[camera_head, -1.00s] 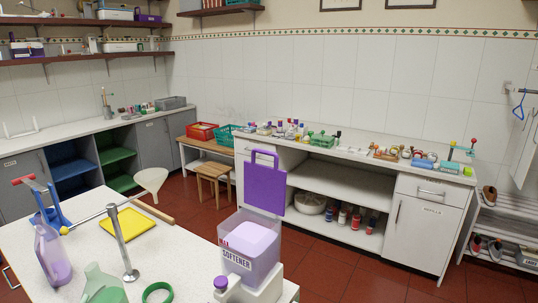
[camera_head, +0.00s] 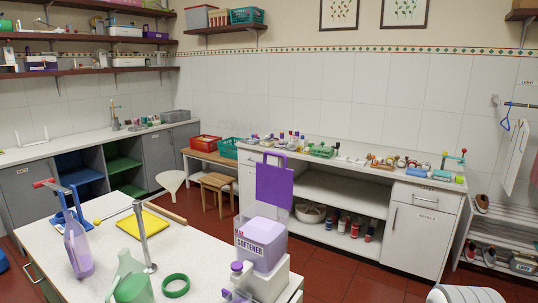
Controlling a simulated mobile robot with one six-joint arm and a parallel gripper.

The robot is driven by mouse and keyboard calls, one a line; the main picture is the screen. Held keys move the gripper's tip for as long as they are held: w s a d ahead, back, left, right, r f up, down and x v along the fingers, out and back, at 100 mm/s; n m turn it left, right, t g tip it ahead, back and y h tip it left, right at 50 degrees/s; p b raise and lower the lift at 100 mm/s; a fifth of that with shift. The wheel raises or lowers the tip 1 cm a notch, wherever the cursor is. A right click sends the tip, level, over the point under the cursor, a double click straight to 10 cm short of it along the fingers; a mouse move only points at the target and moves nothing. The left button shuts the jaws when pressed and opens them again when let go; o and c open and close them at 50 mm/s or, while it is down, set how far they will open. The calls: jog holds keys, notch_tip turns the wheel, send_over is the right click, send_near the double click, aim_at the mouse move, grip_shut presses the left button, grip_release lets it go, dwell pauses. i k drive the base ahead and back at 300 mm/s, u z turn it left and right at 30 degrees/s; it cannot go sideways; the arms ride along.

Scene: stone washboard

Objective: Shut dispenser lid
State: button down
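The dispenser (camera_head: 262,247) is a purple box labelled SOFTENER on a white base, at the right end of the white worktop in the foreground. Its purple lid (camera_head: 274,187), with a loop handle at the top, stands upright above the back of the box, so the dispenser is open. A purple knob (camera_head: 237,267) is on the white part at its front left. My gripper is not in view. The hinge between lid and box is hard to make out.
The worktop (camera_head: 105,240) also holds a purple spray bottle (camera_head: 77,248), a green jug (camera_head: 131,285), a green ring (camera_head: 176,285), a metal post (camera_head: 144,240) and a yellow tray (camera_head: 143,223). Red-tiled floor (camera_head: 350,270) lies open to the right of the dispenser.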

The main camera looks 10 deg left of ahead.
aim_at(274, 184)
jog(key=i, duration=1)
jog(key=u, duration=0.05)
